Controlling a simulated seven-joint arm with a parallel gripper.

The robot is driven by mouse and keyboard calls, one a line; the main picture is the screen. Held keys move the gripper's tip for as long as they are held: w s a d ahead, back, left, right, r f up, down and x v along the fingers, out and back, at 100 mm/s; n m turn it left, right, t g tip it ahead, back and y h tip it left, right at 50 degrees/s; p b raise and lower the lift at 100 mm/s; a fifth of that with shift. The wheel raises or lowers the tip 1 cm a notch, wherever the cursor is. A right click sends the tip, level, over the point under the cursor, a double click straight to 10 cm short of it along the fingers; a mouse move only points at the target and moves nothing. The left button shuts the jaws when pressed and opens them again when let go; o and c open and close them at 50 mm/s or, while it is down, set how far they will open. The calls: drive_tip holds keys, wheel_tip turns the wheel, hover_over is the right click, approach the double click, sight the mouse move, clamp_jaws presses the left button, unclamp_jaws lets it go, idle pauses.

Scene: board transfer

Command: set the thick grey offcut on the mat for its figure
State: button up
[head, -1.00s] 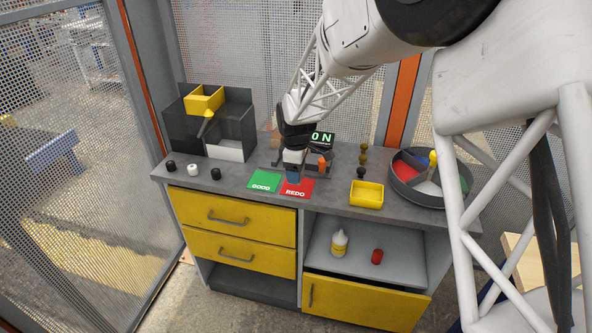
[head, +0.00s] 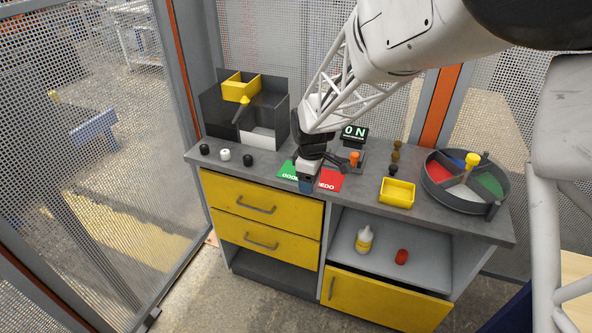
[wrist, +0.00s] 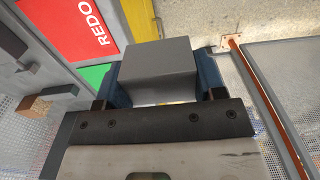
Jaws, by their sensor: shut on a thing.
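My gripper (head: 306,187) is over the bench's front edge, in front of where the green and red mats meet. In the wrist view my gripper (wrist: 158,75) is shut on a thick grey block, the offcut (wrist: 158,66), held between two blue fingers. The block is hard to make out in the head view. The red REDO mat (head: 331,180) lies right of my gripper, partly covered by it; it also shows in the wrist view (wrist: 62,28). The green mat (head: 287,171) lies left, its lettering partly hidden. A display (head: 354,132) behind reads "0 N".
A device with an orange knob (head: 354,158) stands behind the mats. A yellow tray (head: 397,192) and a round divided tray (head: 430,183) are to the right. A dark bin (head: 214,112) and several small knobs (head: 225,155) are to the left. Yellow drawers (head: 262,203) are below.

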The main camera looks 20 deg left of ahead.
drive_tip(key=shift+s+a, duration=0.1)
drive_tip(key=shift+s, duration=0.5)
drive_tip(key=shift+w+f, duration=0.1)
hover_over(287, 171)
drive_tip(key=w+d, duration=0.2)
drive_tip(key=shift+s+d+f, duration=0.1)
drive_tip(key=shift+d+f, duration=0.1)
drive_tip(key=shift+f, duration=0.5)
drive_tip(key=shift+f, duration=1.75)
drive_tip(key=shift+f, duration=0.15)
